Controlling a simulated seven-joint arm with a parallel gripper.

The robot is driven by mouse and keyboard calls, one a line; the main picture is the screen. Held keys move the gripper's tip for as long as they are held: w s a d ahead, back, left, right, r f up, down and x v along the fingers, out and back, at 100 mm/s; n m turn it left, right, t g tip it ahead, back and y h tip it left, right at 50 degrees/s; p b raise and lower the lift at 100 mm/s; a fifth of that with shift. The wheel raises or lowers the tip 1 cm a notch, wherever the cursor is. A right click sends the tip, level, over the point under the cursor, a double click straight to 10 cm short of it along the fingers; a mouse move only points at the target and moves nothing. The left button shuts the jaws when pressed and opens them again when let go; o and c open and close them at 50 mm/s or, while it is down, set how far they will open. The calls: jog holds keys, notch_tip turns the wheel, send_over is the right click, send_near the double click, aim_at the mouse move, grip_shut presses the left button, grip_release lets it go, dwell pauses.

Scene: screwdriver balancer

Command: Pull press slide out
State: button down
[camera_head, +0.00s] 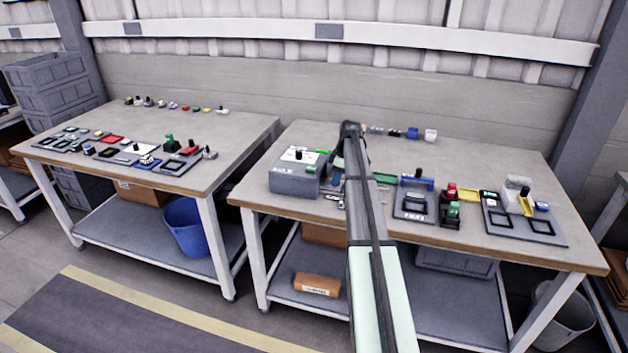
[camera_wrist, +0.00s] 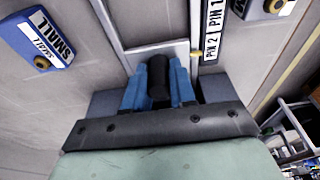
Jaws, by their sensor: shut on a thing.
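In the wrist view, my gripper (camera_wrist: 158,68) has its two blue fingers closed on the sides of an upright black knob (camera_wrist: 158,82). A pale grey flat frame or plate (camera_wrist: 150,52) lies just beyond the knob. It may be part of the press slide, but the join is hidden by the fingers and palm. In the head view, my gripper (camera_head: 337,175) is low over the right bench, just right of a grey box (camera_head: 296,177). My arm hides much of this spot, and I cannot tell how far the slide is out.
A blue block labelled SMALL (camera_wrist: 42,38) and a PIN 1, PIN 2 label strip (camera_wrist: 213,30) flank the knob. On the right bench (camera_head: 480,160), a grey tray (camera_head: 414,217) and a two-window tray (camera_head: 527,228) stand right of my arm. Small parts line the back.

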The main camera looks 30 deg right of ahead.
jog(key=shift+s+d, duration=5.6)
jog(key=c, duration=1.2)
grip_release()
jog(key=shift+d, duration=0.1)
jog(key=o, duration=0.4)
jog(key=shift+c, duration=0.2)
jog(key=shift+r, duration=0.15)
notch_tip(320, 180, up, 7)
